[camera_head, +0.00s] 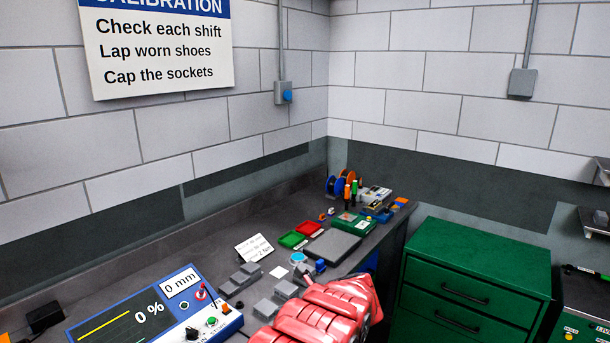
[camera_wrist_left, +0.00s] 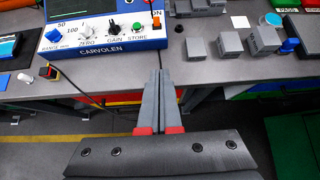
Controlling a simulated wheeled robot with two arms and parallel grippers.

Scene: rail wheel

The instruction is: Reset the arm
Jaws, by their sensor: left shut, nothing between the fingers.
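My left gripper (camera_wrist_left: 160,80) shows in the left wrist view with its two grey fingers together and nothing between them. The fingertips point at the front edge of the grey workbench (camera_wrist_left: 200,68), just below the blue meter (camera_wrist_left: 105,25). In the head view a red ribbed arm part (camera_head: 325,312) rises from the bottom edge over the bench; the fingers cannot be made out there. My right gripper is in neither view.
Red (camera_head: 309,229) and green (camera_head: 292,240) trays lie farther back. A green drawer cabinet (camera_head: 475,275) stands right of the bench.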

